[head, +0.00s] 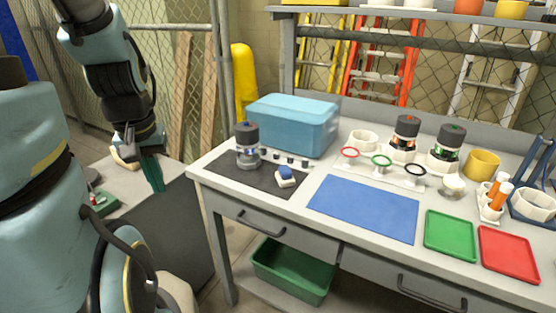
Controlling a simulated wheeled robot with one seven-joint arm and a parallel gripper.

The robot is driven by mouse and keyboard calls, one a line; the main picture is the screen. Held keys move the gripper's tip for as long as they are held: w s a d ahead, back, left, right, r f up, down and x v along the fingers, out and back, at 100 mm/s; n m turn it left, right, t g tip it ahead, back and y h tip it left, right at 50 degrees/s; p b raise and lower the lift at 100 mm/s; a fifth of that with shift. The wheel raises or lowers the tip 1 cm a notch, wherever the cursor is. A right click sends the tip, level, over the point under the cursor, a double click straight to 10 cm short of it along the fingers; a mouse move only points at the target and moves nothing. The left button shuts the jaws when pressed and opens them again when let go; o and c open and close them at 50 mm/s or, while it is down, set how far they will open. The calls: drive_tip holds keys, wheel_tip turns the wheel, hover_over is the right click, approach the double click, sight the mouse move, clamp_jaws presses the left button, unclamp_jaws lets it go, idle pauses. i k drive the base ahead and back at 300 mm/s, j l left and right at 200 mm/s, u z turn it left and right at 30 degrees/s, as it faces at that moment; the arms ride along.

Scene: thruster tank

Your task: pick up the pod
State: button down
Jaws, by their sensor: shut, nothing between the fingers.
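A grey pod-like canister with a dark cap (247,145) stands upright on the black mat (232,174) at the left end of the workbench. Two similar dark-capped canisters stand at the back right, one with a red mark (405,138) and one with a green mark (446,149). I cannot tell by name which one is the pod. My gripper (154,188) hangs pointing down to the left of the bench, apart from all of them. Its fingers look shut and empty.
A blue box (292,123) stands behind the mat. A small blue-and-white piece (286,177) lies on it. Red, green and black rings (381,161) stand mid-bench. A blue mat (364,208), green tray (450,235) and red tray (508,254) lie in front. The blue mat is clear.

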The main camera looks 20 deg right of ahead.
sight(248, 158)
drive_tip(key=z, duration=0.55)
drive_tip(key=u, duration=1.1)
drive_tip(key=k+l+u, duration=0.1)
drive_tip(key=k+u, duration=0.35)
drive_tip(key=k+j+u, duration=0.1)
drive_tip(key=k+u, duration=0.4)
drive_tip(key=k, duration=0.1)
